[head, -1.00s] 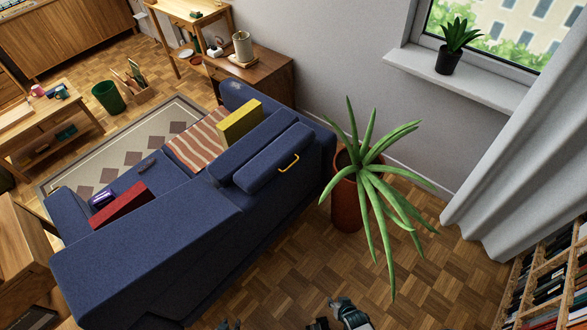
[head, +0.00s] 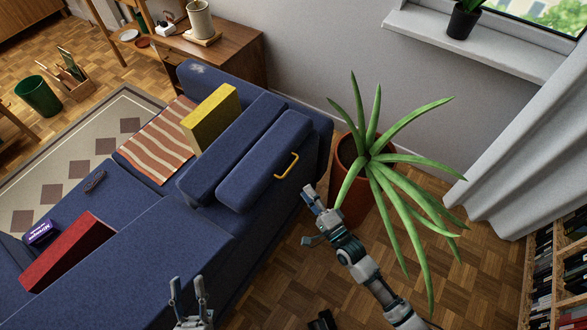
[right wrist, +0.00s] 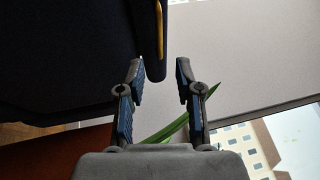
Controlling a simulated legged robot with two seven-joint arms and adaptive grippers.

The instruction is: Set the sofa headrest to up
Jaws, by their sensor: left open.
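The blue sofa (head: 150,255) stands with its back towards me in the head view. Its headrest (head: 262,165) is a long blue pad that lies low behind the top of the backrest's far section. A yellow loop handle (head: 287,167) is on the pad's rear face, and it also shows at the top of the right wrist view (right wrist: 159,28). My right gripper (head: 318,200) is open and empty, to the right of and a little below the handle, apart from it. Its parted fingers (right wrist: 159,70) show in the right wrist view. My left gripper (head: 188,290) is open and empty near the sofa's back.
A potted plant (head: 365,165) with long leaves stands just beyond my right gripper, its leaves close to my right arm.

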